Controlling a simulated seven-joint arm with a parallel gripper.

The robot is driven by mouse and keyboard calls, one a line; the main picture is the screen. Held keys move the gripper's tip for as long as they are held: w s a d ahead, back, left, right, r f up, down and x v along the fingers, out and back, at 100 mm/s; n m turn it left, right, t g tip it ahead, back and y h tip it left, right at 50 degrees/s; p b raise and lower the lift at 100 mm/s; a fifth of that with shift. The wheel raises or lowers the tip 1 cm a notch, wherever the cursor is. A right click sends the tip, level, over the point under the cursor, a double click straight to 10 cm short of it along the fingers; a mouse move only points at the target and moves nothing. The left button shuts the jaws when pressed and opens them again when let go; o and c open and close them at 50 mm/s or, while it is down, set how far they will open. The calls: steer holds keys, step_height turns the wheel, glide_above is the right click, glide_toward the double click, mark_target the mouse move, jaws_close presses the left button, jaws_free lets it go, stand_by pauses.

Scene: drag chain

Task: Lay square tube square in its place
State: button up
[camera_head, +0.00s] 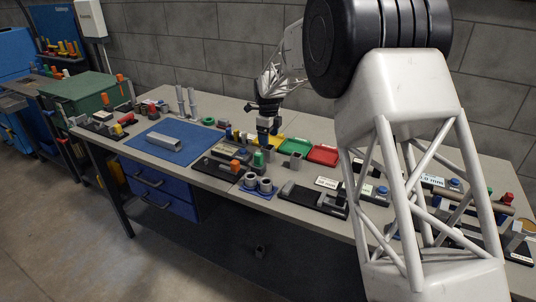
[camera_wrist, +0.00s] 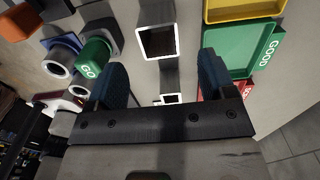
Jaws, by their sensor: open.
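A grey square tube (camera_wrist: 156,15) with a white-edged open end shows in the wrist view, just beyond my fingertips and roughly in line with the gap between them. A smaller square opening with a white rim (camera_wrist: 170,98) shows between the fingers, close to the gripper body; I cannot tell what it belongs to. My gripper (camera_wrist: 163,66) is open, with nothing visibly clamped. In the head view my gripper (camera_head: 266,124) is over the bench, left of the colored trays. A long grey square bar (camera_head: 158,141) lies on the blue mat (camera_head: 194,151).
Yellow (camera_wrist: 240,9), green "GOOD" (camera_wrist: 234,44) and red trays (camera_head: 322,155) stand right of my gripper. A green "GO" gauge (camera_wrist: 94,58) and grey rings on a blue base (camera_head: 258,191) are nearby. Several fixtures crowd the bench.

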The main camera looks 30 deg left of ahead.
mark_target(268, 152)
stand_by(0.3)
steer(key=shift+f, duration=1.3)
steer(key=shift+a+f, duration=0.1)
steer(key=shift+f, duration=2.5)
steer(key=c, duration=1.1)
